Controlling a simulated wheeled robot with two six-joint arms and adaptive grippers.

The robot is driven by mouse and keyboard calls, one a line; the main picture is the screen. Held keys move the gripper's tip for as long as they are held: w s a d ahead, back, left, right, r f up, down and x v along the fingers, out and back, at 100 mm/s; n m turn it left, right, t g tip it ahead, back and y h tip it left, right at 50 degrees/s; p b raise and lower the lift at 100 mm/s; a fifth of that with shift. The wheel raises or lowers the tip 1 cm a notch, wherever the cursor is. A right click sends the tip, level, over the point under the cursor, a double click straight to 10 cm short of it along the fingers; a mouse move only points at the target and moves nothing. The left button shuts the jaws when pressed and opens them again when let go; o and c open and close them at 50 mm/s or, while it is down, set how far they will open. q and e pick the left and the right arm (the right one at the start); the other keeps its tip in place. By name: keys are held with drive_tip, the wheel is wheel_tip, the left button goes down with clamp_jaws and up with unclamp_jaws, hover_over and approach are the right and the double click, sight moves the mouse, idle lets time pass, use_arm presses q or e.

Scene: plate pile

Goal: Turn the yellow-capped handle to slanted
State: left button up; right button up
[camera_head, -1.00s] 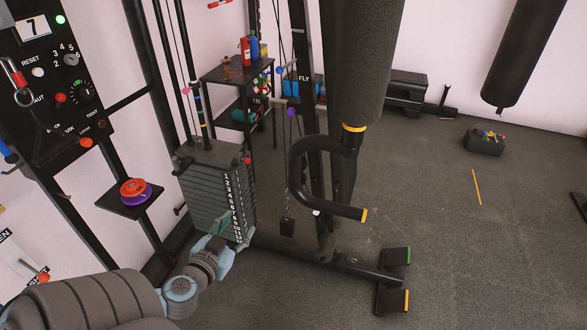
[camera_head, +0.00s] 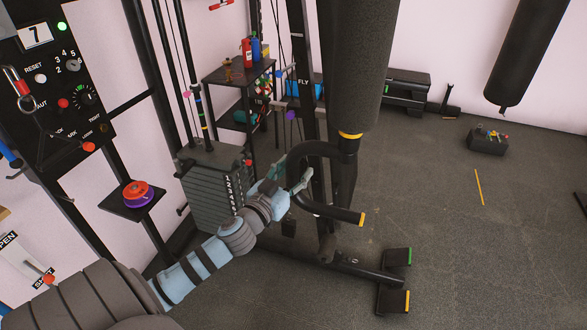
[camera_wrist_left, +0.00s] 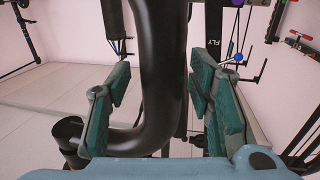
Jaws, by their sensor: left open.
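The yellow-capped handle (camera_head: 335,213) is a black bent tube with a yellow end cap. It hangs below a dark padded roller on the machine's upright, its lower arm pointing right. My left gripper (camera_head: 287,180) is at the handle's left bend. In the left wrist view, the black tube (camera_wrist_left: 165,70) passes between the two green-padded fingers of the left gripper (camera_wrist_left: 160,95). The fingers are open, with gaps showing on both sides of the tube. The fingers hide part of the bend in the head view. My right gripper is not in view.
A numbered weight stack (camera_head: 212,188) stands left of the handle, close behind my left arm. A small shelf with an orange and purple spool (camera_head: 137,193) and a control panel (camera_head: 60,75) are farther left. The floor (camera_head: 450,230) to the right is mostly clear.

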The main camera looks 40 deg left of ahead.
sight(292, 178)
use_arm(q)
drive_tip(key=shift+s, duration=0.1)
clamp_jaws()
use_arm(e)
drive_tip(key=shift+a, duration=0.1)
use_arm(q)
drive_tip(key=shift+s+d+f+n+g+y+b, duration=0.1)
drive_tip(key=shift+s+d+n+g+y+b, duration=0.1)
drive_tip(key=shift+s+n+y, duration=0.35)
drive_tip(key=shift+s+d+n+g+y+b, duration=0.15)
drive_tip(key=shift+s+n+y, duration=0.2)
drive_tip(key=shift+y, duration=0.4)
drive_tip(key=shift+s+d+n+g+y, duration=0.25)
drive_tip(key=shift+s+d+n+y, duration=0.2)
drive_tip(key=shift+s+n+y, duration=0.35)
drive_tip(key=shift+s+d+f+b, duration=0.1)
drive_tip(key=shift+s+d+b, duration=0.4)
drive_tip(key=shift+s+d, duration=1.4)
drive_tip(key=shift+d, duration=0.25)
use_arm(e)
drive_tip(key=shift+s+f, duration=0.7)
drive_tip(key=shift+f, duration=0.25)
